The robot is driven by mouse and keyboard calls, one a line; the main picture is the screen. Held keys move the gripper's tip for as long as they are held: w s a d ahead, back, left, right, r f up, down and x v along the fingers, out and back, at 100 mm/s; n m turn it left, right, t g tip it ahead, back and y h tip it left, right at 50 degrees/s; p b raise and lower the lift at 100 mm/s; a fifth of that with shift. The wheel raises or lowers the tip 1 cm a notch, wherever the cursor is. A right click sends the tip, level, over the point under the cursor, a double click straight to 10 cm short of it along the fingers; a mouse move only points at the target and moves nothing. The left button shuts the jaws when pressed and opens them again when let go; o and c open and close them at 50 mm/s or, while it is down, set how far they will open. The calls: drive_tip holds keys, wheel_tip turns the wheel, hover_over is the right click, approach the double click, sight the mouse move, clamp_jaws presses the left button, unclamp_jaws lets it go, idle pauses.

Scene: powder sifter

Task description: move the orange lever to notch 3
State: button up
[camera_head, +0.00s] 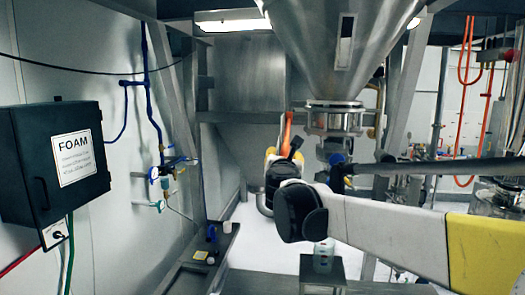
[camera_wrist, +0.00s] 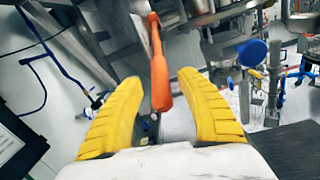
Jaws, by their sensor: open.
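The orange lever (camera_wrist: 158,70) shows in the wrist view as a long rod with a thicker grip. Its grip end lies in the picture between the two yellow fingers of my gripper (camera_wrist: 160,95). The fingers are apart and open, with a visible gap on each side of the lever. In the head view the orange lever (camera_head: 287,132) stands up just left of the hopper's outlet, above my gripper (camera_head: 280,158). My arm hides the lower part of the lever there. I cannot make out any notches or their numbers.
A large steel hopper (camera_head: 335,45) with a clamped outlet (camera_head: 334,118) hangs over the middle. A black FOAM box (camera_head: 35,165) is on the left wall. Blue pipes and valves (camera_head: 155,175) run beside it. A small stand (camera_head: 322,270) is below my arm.

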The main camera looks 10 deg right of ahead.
drive_tip(key=shift+x, duration=0.95)
clamp_jaws()
wheel_tip(320, 180, down, 6)
drive_tip(key=w+t+b, duration=0.2)
drive_tip(key=t+b, duration=0.1)
drive_tip(key=b, duration=0.5)
drive_tip(key=shift+w+d+r+h, duration=0.15)
drive_tip(key=shift+w+d+h, duration=0.2)
drive_tip(key=shift+d, duration=0.1)
unclamp_jaws()
